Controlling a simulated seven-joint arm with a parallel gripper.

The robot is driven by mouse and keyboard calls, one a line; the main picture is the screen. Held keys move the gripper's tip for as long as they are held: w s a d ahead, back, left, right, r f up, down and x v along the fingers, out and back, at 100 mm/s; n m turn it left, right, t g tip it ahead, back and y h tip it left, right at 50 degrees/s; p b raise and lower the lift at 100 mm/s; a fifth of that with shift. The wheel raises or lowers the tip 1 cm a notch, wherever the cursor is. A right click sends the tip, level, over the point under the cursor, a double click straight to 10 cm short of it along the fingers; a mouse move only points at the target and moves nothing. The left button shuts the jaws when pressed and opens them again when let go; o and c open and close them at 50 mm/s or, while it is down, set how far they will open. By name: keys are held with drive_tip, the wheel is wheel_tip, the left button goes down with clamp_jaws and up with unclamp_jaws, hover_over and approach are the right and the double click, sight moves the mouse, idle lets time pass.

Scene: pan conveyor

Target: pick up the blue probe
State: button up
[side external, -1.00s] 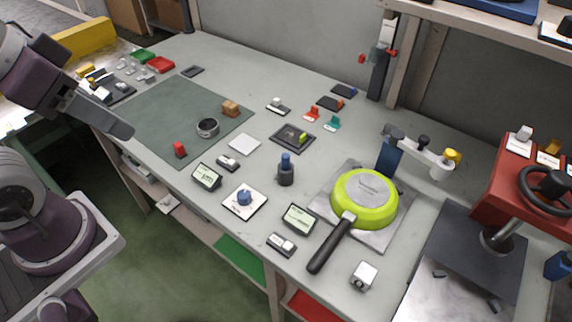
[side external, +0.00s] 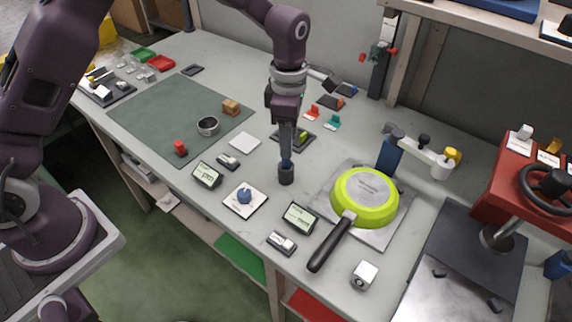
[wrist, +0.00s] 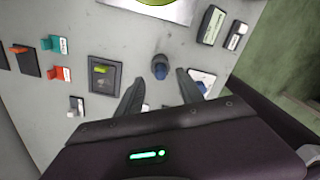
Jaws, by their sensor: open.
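The blue probe (side external: 286,163) stands upright in a dark round holder (side external: 286,176), left of the green pan. In the wrist view the blue probe (wrist: 160,68) lies just beyond and between the fingertips. My gripper (side external: 287,150) points down above it, and its fingers hide part of the probe's top in the side view. I cannot tell whether a finger touches the probe.
A white plate with a blue knob (side external: 245,197) lies in front left of the holder. A small display (side external: 299,217) and the green pan (side external: 365,196) with its black handle are to the right. A dark square tray (side external: 301,137) lies behind my gripper.

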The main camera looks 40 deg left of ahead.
sight(286, 166)
drive_tip(key=f, duration=0.6)
drive_tip(key=shift+s+a, duration=0.1)
drive_tip(key=shift+a, duration=0.15)
clamp_jaws()
